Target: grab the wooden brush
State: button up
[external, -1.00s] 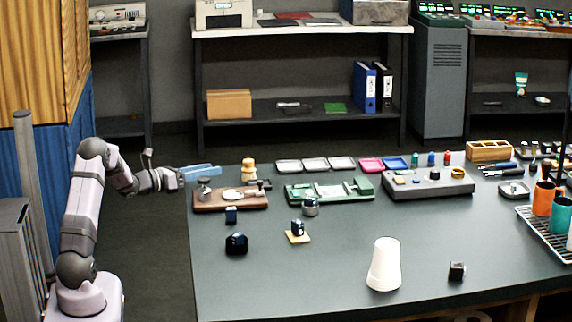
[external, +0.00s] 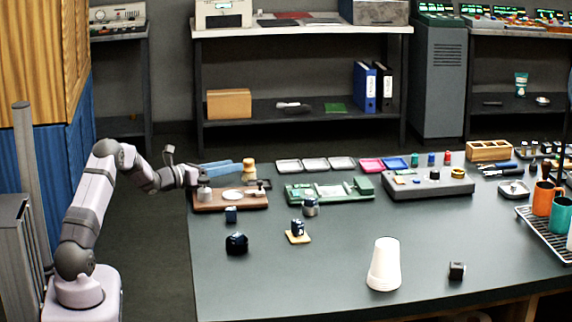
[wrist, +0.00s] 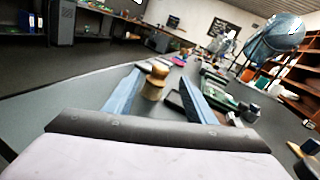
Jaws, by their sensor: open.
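The wooden brush (external: 249,169) stands upright near the far left edge of the table, behind the brown board. It has a pale rounded top and a tan body. My gripper (external: 239,167) is open, with its blue fingers pointing right towards the brush from the table's left edge. In the wrist view the brush (wrist: 153,83) shows between the two spread fingers (wrist: 160,78), nearer the left one. No contact shows, and I cannot tell how far the brush is inside the fingertips.
The brown board (external: 228,203) with metal parts lies just in front of the gripper. Right of it are a green board (external: 300,195) and several shallow trays (external: 315,164). A white cup stack (external: 384,265) stands at the front; the table around it is mostly clear.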

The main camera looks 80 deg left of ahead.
aim_at(249, 169)
jog(key=shift+p+x, duration=1.1)
jog(key=shift+x, duration=1.45)
jog(key=shift+f, duration=0.1)
jog(key=c, duration=1.2)
